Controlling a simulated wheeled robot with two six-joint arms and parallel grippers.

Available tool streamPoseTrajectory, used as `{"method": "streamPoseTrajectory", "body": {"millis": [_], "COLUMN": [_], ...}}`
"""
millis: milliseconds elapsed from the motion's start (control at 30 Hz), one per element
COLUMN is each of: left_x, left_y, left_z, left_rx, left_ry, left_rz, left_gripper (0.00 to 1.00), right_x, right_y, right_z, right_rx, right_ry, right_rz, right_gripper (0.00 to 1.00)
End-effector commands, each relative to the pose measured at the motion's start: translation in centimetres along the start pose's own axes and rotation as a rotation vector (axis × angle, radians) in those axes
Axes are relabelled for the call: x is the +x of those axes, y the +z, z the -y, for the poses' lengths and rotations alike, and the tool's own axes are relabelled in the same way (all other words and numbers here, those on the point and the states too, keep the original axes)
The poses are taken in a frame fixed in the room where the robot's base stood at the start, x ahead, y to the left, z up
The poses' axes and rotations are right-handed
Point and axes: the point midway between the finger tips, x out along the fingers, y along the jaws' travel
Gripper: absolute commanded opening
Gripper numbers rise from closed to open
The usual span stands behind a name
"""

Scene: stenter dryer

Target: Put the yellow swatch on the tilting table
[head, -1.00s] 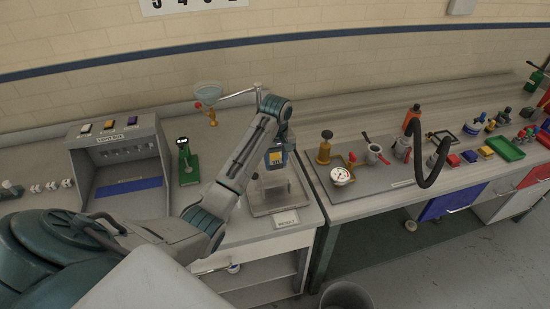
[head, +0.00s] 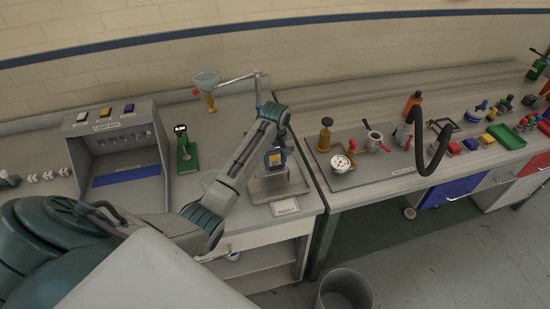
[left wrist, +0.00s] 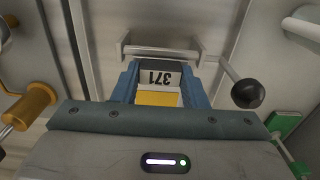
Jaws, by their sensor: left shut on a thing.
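My left gripper (head: 275,165) is shut on the yellow swatch (left wrist: 158,98), which shows between the blue fingers in the left wrist view with a white tag marked 371 at its far end. In the head view the gripper is over a grey metal tray-like stand (head: 256,190) with a RESULT label in front; this seems to be the tilting table. The arm and gripper hide part of it. In the left wrist view a metal crossbar (left wrist: 160,50) and a lever with a black knob (left wrist: 247,94) lie just beyond the fingertips. Contact with the swatch cannot be told. My right gripper is not in view.
A glass funnel (head: 206,79) on an orange fitting stands behind the gripper. A green stand (head: 186,157) and a light box (head: 118,150) are to the left. A plate with gauge and brass parts (head: 375,160) lies right. A bin (head: 345,290) stands on the floor.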

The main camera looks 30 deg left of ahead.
Motion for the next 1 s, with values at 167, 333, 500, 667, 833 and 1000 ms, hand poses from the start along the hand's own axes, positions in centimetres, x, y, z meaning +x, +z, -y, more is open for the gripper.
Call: {"method": "streamPoseTrajectory", "body": {"millis": [167, 333, 500, 667, 833, 1000], "left_x": [0.22, 0.22, 0.22, 0.21, 0.21, -0.5], "left_y": [0.02, 0.02, 0.02, 0.02, 0.02, -0.36], "left_z": [0.0, 0.0, 0.0, 0.0, 0.01, -0.11], "left_rx": [0.0, 0.0, 0.0, 0.0, 0.0, 0.0], "left_ry": [0.0, 0.0, 0.0, 0.0, 0.0, 0.0], "left_rz": [0.0, 0.001, 0.001, 0.001, 0.001, 0.0], "left_gripper": [0.17, 0.17, 0.41, 0.65, 0.65, 0.65], "right_x": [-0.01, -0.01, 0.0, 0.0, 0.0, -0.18], "right_y": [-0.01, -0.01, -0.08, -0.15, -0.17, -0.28], "right_z": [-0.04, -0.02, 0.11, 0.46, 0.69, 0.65], "right_rx": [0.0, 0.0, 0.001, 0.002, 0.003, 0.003], "right_ry": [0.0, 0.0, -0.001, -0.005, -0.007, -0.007], "right_rz": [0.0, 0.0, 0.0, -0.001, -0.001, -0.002], "right_gripper": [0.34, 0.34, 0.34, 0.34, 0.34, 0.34]}}
